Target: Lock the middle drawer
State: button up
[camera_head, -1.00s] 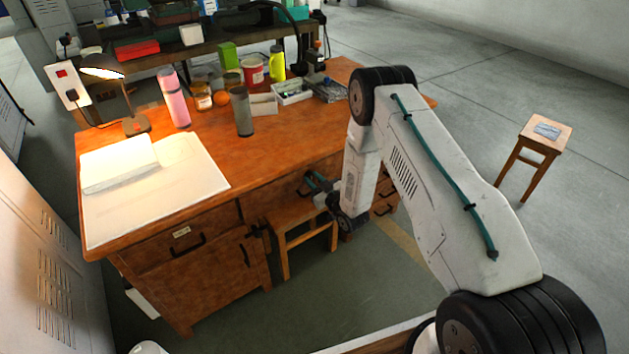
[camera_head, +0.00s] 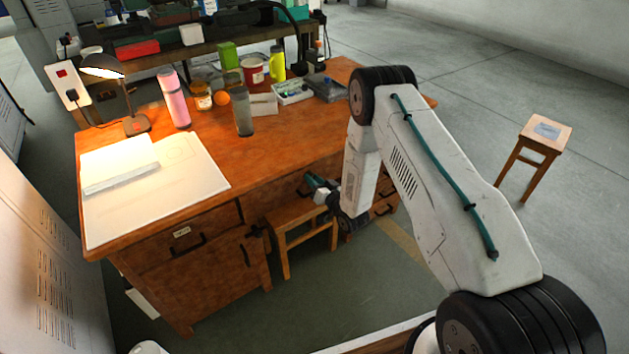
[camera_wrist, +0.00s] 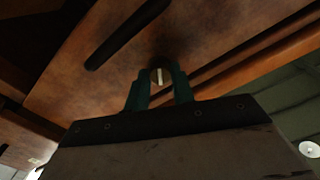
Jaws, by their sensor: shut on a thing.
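The middle drawer of the wooden desk shows its brown front (camera_head: 274,197) in the head view, with a dark handle. In the wrist view the drawer front (camera_wrist: 100,95) fills much of the picture, and its black bar handle (camera_wrist: 125,36) lies up and left of my gripper. A small round lock knob (camera_wrist: 159,75) with a pale upright bar sits on the wood. My gripper (camera_wrist: 159,84) has its two teal fingers shut on this knob, one on each side. In the head view my gripper (camera_head: 314,183) is at the drawer front; the arm partly hides that area and the knob.
A wooden stool (camera_head: 300,213) stands under the desk, below my gripper. The left drawer (camera_head: 187,235) and a cupboard (camera_head: 210,278) are left of it. Bottles and jars stand on the desktop (camera_head: 300,127). Another stool (camera_head: 545,135) stands off right on open floor.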

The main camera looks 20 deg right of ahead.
jog(key=m, duration=0.5)
jog(key=shift+m, duration=0.3)
jog(key=m, duration=0.5)
jog(key=shift+m, duration=0.3)
jog(key=o, duration=1)
jog(key=shift+s, duration=0.1)
jog(key=v, duration=0.7)
jog(key=shift+s+d, duration=0.15)
jog(key=shift+s, duration=0.1)
jog(key=shift+r, duration=0.1)
